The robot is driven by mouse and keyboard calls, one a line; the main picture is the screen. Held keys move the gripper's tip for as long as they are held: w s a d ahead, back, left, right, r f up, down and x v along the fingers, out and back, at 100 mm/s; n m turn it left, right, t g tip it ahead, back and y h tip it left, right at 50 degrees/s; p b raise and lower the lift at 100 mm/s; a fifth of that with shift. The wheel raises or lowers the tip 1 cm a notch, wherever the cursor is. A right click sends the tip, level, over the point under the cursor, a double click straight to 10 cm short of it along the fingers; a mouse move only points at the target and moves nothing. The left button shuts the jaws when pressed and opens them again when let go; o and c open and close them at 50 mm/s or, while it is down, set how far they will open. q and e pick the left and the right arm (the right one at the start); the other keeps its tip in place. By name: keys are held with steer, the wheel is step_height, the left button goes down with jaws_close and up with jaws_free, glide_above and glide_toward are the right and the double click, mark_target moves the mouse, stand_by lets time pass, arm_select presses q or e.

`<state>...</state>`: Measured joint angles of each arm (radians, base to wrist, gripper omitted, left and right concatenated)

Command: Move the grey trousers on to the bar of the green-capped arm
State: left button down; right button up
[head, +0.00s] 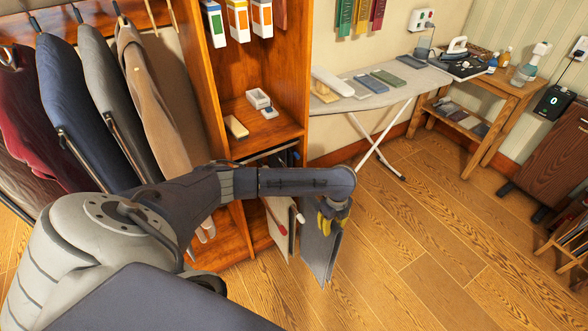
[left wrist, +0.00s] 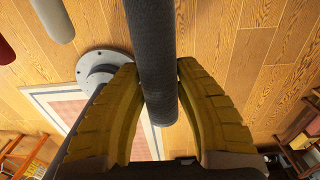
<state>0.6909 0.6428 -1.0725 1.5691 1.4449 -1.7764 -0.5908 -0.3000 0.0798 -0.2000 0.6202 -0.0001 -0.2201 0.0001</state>
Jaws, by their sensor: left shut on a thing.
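My left gripper (head: 332,221) is at the front of the wooden closet's lower bay in the head view, its yellow fingers pointing down. It is shut on the grey trousers (head: 318,250), which hang folded below it, clear of the floor. In the left wrist view the yellow fingers (left wrist: 158,70) press on both sides of the dark grey fold of the trousers (left wrist: 157,35). A pale garment (head: 281,240) with a red part beside it hangs just left of the trousers. I cannot make out a green cap; my arm hides part of the bay. My right gripper is not in view.
Jackets (head: 68,95) hang at the left. The closet's upright panel (head: 206,70) and shelf (head: 270,125) stand behind my arm. An ironing board (head: 385,97) and a wooden side table (head: 500,88) stand at the right. The wooden floor (head: 430,250) in front is clear.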

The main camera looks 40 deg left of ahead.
mark_target(310, 198)
arm_select(q)
steer(key=shift+w+a+r, duration=0.1)
steer(key=shift+w+a, duration=0.3)
steer(key=shift+a, duration=0.6)
steer(key=shift+w+a+f, duration=0.1)
steer(key=shift+w+a, duration=0.25)
steer(key=shift+a, duration=0.7)
steer(key=shift+w+a+r, duration=0.1)
steer(key=shift+w+a, duration=0.3)
steer(key=shift+a, duration=0.6)
steer(key=shift+a, duration=0.1)
steer(key=shift+w+a, duration=0.4)
steer(key=shift+a, duration=0.65)
steer(key=shift+w+a, duration=0.4)
steer(key=shift+a, duration=0.7)
steer(key=shift+w+a, duration=0.4)
steer(key=shift+a, duration=0.65)
steer(key=shift+a, duration=0.1)
steer(key=shift+w+a, duration=0.3)
steer(key=shift+a, duration=0.45)
steer(key=shift+w+a, duration=0.3)
steer(key=shift+a, duration=0.45)
steer(key=shift+w+a, duration=0.3)
steer(key=shift+a, duration=0.45)
steer(key=c, duration=1)
jaws_free()
steer(key=shift+o, duration=0.2)
steer(key=shift+s+f, duration=0.1)
steer(key=shift+f, duration=0.1)
